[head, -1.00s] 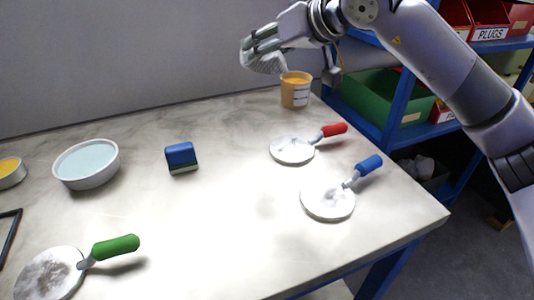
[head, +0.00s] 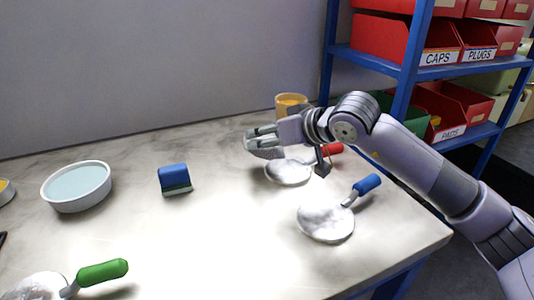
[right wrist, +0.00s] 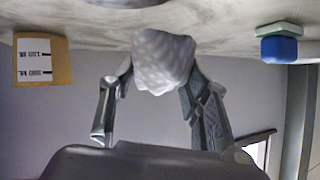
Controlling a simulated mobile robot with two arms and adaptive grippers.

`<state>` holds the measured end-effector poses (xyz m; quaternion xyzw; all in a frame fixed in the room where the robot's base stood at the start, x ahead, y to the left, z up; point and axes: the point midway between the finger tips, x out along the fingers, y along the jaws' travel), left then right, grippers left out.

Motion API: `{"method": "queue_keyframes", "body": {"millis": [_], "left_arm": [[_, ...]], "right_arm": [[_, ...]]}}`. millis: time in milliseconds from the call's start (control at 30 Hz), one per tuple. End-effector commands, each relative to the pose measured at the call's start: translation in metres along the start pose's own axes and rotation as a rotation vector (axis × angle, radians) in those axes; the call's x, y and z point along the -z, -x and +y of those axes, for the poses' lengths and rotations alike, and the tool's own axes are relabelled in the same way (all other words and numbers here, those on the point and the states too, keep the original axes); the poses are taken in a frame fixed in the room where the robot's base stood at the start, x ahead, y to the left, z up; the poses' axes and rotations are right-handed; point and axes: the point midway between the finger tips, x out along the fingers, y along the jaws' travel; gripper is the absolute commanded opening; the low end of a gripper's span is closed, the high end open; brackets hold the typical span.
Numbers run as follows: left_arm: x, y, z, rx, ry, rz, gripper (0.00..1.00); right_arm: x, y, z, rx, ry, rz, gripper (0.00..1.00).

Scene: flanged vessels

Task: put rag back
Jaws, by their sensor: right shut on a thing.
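The rag (right wrist: 163,62) is a pale, dimpled cloth. In the right wrist view it is bunched between the two fingers of my right gripper (right wrist: 160,85). In the head view my right gripper (head: 262,140) is shut on it above the back of the table, beside the red-handled disc. There the rag (head: 266,153) shows only as a small greyish-white patch under the fingers. An orange tub (head: 291,101) with a white label stands behind the gripper, partly hidden by it; it also shows in the right wrist view (right wrist: 60,62). My left gripper is not in view.
Round plates with a red (head: 331,149), a blue (head: 367,184) and a green handle (head: 103,272) lie on the table (head: 220,240). A blue block (head: 174,178) and a bowl of pale liquid (head: 77,186) stand left. A blue rack (head: 410,60) holds red bins at right.

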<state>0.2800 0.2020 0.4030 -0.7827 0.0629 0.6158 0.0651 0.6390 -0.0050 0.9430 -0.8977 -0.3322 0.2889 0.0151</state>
Motion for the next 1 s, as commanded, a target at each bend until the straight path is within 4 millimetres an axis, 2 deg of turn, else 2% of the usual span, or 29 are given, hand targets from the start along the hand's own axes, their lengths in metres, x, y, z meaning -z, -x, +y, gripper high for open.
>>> {"method": "queue_keyframes", "body": {"millis": [200,467,500,767,1000], "left_arm": [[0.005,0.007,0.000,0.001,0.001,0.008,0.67],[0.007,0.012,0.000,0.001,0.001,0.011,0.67],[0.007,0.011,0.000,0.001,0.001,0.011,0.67],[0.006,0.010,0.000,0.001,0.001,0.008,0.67],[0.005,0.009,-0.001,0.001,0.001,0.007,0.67]], "right_arm": [[-0.029,-0.017,0.007,0.001,-0.001,-0.004,0.16],[-0.033,-0.020,0.008,-0.001,0.001,-0.003,0.16],[-0.033,-0.020,0.009,-0.001,0.000,-0.004,0.46],[-0.033,-0.019,0.008,0.000,0.000,-0.002,0.63],[-0.032,-0.019,0.008,0.000,0.000,-0.002,0.64]]}}
